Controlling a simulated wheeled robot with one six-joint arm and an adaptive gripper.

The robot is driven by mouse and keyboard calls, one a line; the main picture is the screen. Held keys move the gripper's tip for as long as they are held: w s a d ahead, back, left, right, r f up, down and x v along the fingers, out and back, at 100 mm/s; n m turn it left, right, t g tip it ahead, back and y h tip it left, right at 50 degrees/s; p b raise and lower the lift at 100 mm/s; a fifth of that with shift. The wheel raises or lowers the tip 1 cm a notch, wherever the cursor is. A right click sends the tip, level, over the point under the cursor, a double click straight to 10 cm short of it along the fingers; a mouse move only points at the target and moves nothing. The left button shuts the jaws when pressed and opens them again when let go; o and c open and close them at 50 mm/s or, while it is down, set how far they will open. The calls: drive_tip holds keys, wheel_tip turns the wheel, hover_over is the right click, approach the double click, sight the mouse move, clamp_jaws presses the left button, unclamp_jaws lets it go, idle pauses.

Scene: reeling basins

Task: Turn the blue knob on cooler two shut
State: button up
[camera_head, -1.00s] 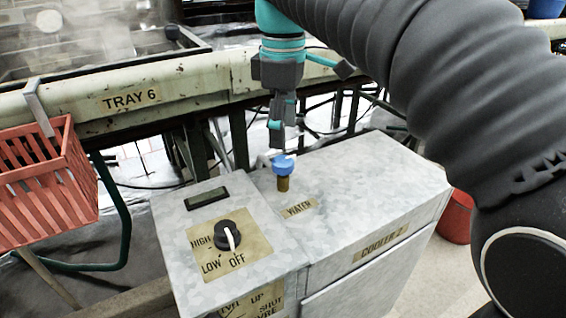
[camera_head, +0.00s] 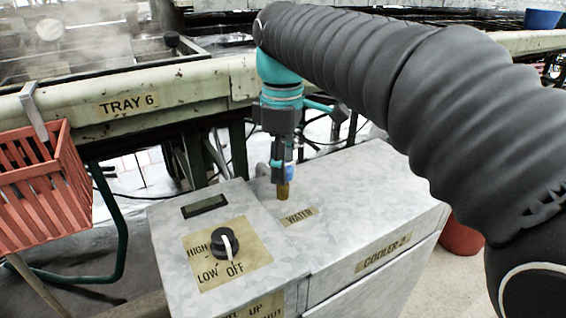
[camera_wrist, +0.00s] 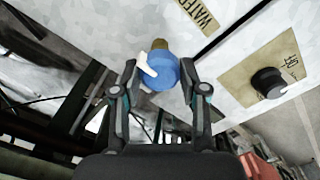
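The blue knob (camera_head: 289,172) sits on a brass stem on top of cooler two (camera_head: 365,215), beside a WATER label (camera_head: 299,216). My gripper (camera_head: 281,162) points down over the knob and partly hides it. In the wrist view, the blue knob (camera_wrist: 163,73) lies between the two fingertips of my gripper (camera_wrist: 159,72), with a white pointer on its upper left. The right fingertip is very close to the knob; whether it touches is unclear. A small gap shows on the left. The fingers are apart, around the knob.
A black dial (camera_head: 224,243) marked HIGH, LOW and OFF stands on the lower box to the left. A red basket (camera_head: 45,195) hangs from the TRAY 6 rail (camera_head: 190,88). A red bucket (camera_head: 460,237) stands behind the cooler at the right. The cooler's right top is clear.

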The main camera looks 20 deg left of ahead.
drive_tip(key=shift+c, duration=0.9)
drive_tip(key=shift+r+p, duration=0.1)
drive_tip(key=shift+p, duration=0.25)
drive_tip(key=m+p, duration=0.2)
drive_tip(key=m, duration=0.1)
drive_tip(key=shift+r+p, duration=0.1)
drive_tip(key=shift+p, duration=0.3)
drive_tip(key=m+p, duration=0.4)
drive_tip(key=m, duration=0.1)
drive_tip(key=shift+m, duration=0.3)
drive_tip(key=m+p, duration=0.3)
drive_tip(key=m, duration=0.2)
drive_tip(key=shift+f+m+p, duration=0.2)
drive_tip(key=shift+m+p, duration=0.7)
drive_tip(key=shift+m, duration=1.2)
